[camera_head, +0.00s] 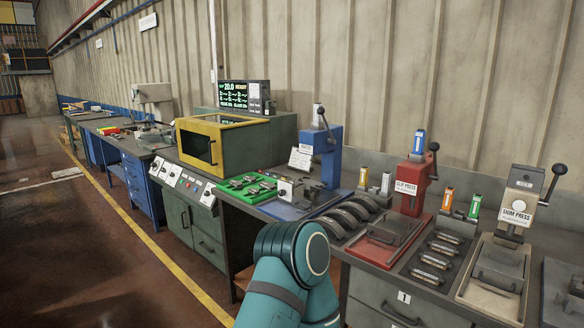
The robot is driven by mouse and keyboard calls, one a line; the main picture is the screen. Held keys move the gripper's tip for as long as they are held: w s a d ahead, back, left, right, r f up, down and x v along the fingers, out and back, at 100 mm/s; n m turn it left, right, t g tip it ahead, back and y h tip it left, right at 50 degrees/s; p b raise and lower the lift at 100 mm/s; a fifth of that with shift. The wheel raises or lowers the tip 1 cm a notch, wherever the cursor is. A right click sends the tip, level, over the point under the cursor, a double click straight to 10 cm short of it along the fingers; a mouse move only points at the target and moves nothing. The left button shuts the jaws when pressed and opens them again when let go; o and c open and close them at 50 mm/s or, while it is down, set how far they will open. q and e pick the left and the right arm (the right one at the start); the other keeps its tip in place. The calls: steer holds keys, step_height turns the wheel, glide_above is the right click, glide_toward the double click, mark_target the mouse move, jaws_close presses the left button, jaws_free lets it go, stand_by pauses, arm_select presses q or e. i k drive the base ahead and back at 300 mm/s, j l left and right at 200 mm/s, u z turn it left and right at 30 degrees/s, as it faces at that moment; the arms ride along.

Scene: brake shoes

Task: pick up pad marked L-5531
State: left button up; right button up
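Several dark curved brake shoes or pads (345,213) lie in a row on the bench, between the blue press and the red press. No marking L-5531 is legible on any of them, so I cannot tell which one it is. A teal arm link of mine rises at the bottom middle, in front of the bench. Neither of my grippers shows in this view.
A blue press (327,155), a red slip press (412,185) and a beige shim press (518,205) stand along the bench. Several metal cylinders (432,262) lie on a dark tray. A green tray (248,188) sits before a yellow-fronted oven (212,142). Floor at left is clear.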

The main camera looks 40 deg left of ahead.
mark_target(429, 276)
steer(key=i+j+u, duration=0.3)
steer(key=j, duration=0.45)
steer(key=i+j+u, duration=0.3)
steer(key=i+j, duration=0.2)
steer(key=j, duration=0.2)
steer(key=i+j+u, duration=0.3)
steer(key=i+j, duration=0.2)
steer(key=j+z, duration=0.1)
steer(key=z, duration=2.6)
